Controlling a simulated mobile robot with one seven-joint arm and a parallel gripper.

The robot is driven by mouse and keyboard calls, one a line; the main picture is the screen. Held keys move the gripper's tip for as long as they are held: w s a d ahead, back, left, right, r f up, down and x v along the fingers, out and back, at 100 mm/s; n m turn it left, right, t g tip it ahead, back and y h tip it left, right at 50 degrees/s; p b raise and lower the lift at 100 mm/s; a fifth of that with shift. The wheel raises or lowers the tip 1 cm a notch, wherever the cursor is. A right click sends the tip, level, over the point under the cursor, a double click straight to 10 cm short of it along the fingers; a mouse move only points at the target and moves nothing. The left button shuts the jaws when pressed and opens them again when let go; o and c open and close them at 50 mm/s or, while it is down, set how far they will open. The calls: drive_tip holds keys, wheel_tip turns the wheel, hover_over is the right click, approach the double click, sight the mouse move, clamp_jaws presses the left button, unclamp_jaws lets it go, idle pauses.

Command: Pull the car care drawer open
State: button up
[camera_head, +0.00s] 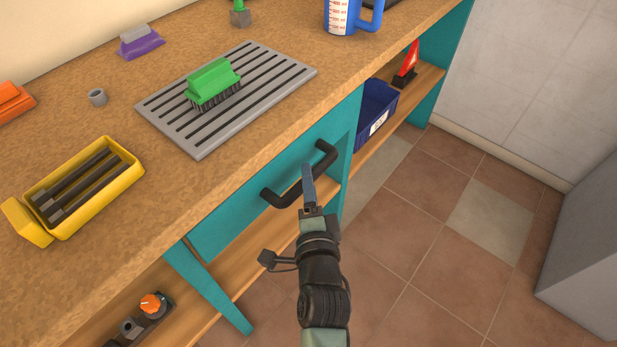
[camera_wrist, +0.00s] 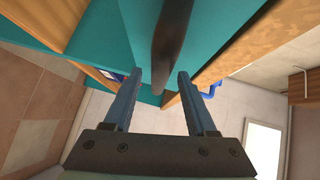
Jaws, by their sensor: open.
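The teal drawer (camera_head: 228,206) sits under the worktop's front edge and looks closed. It has a black bar handle (camera_head: 284,200). My gripper (camera_head: 308,182) is at the handle's front, near its middle. In the wrist view the dark handle (camera_wrist: 172,45) runs between the two blue fingers of my open gripper (camera_wrist: 156,88), with space on both sides. I cannot tell how deep the handle lies between the fingers, or whether they touch it. Part of the handle is hidden behind the gripper in the head view.
The worktop (camera_head: 160,185) holds a grey slotted tray (camera_head: 190,138) with a green brush (camera_head: 213,84), a yellow box (camera_head: 98,203) and a blue jug (camera_head: 342,14). A blue bin (camera_head: 372,112) stands on the lower shelf. The tiled floor (camera_head: 405,245) before the drawer is clear; a grey block (camera_head: 592,240) stands right.

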drive_tip(key=shift+w+f, duration=0.15)
drive_tip(key=shift+w, duration=0.95)
clamp_jaws()
idle(0.7)
